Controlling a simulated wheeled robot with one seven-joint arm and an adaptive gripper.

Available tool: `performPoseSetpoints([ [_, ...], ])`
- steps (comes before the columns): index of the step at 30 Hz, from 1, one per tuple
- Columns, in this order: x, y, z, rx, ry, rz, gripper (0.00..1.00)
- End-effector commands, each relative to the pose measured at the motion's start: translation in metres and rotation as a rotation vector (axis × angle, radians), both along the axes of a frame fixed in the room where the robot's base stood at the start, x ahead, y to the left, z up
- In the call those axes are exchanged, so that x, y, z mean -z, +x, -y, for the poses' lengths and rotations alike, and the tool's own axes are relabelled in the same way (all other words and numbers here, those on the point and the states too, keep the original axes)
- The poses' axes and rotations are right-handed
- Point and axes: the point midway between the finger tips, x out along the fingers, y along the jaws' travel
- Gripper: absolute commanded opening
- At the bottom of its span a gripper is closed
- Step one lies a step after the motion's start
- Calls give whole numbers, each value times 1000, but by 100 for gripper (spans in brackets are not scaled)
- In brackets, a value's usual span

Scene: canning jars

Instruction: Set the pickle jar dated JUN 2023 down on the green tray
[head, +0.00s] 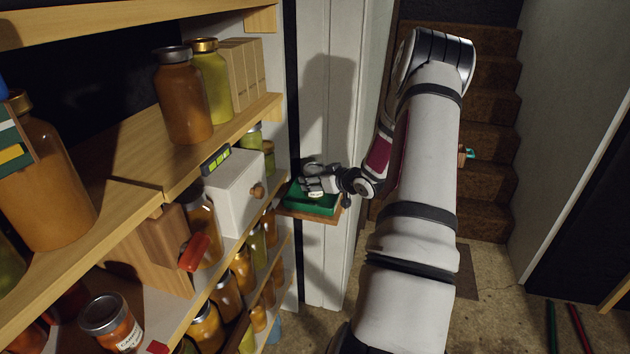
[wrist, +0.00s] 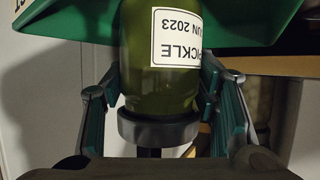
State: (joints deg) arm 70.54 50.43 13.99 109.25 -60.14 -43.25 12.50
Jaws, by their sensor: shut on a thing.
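A pickle jar (wrist: 160,85) of green glass with a dark grey lid fills the middle of the wrist view. Its white label, upside down in the picture, reads PICKLE and JUN 2023. My gripper (wrist: 160,78) is shut on it, with one finger on each side. The green tray (wrist: 250,22) is behind the jar's base in that view; I cannot tell whether they touch. In the head view my gripper (head: 318,183) is over the green tray (head: 312,206), which sits on a small wooden ledge (head: 333,215). The gripper mostly hides the jar there.
Wooden shelves with several jars stand at the left, including an orange jar (head: 183,100) and a green jar (head: 213,85) on the upper board. A white drawer box (head: 232,193) with a wooden knob juts out left of the tray. Brown stairs (head: 490,130) rise at the right.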

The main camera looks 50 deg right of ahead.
Motion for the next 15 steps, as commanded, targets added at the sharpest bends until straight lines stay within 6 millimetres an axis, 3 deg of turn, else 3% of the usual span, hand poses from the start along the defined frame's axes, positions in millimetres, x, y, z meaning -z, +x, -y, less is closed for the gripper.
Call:
performPoseSetpoints([
  [10, 2, 0, 1, 0, -4, 2, 10],
  [11, 3, 0, 1, 0, -2, 1, 56],
  [13, 2, 0, 1, 0, -2, 1, 72],
  [15, 2, 0, 1, 0, -2, 1, 74],
])
